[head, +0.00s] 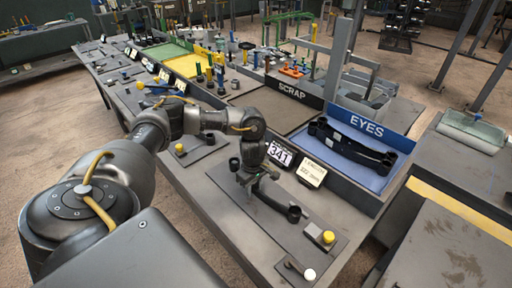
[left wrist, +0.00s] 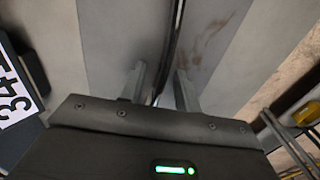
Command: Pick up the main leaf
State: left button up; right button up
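The main leaf appears to be the dark bar with an eye at each end (head: 272,193), lying on the grey bench plate in front of the 341 sign. My left gripper (head: 250,180) is down over the bar nearer its far-left end and hides part of it. In the left wrist view the bar shows as a thin dark strip (left wrist: 176,35) running between the two fingers of my left gripper (left wrist: 160,88). The fingers stand apart, with a visible gap beside the strip. My right gripper is not in view.
A blue EYES bin (head: 376,187) behind the bench plate holds a similar black leaf (head: 350,146). The SCRAP tray (head: 262,100) is left of it. A yellow button box (head: 322,236) and the 341 sign (head: 280,154) stand close to the bar.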

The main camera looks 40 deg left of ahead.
pick_arm(q)
grip_shut()
jog(key=shift+w+r, duration=0.1)
jog(key=shift+w+r+p, duration=0.1)
jog(key=shift+r+p, duration=0.3)
jog(key=shift+r, duration=0.1)
notch_tip(320, 180, up, 9)
jog(key=p, duration=0.6)
jog(key=d+r+m+b, duration=0.35)
jog(key=d+m, duration=0.35)
jog(key=d, duration=0.5)
jog(key=s+d+r+m+b, duration=0.1)
jog(key=s+d+m+b, duration=0.4)
jog(key=s+m, duration=0.4)
jog(key=shift+d+r+m, duration=0.35)
jog(key=shift+d+m, duration=0.15)
jog(key=shift+d, duration=0.2)
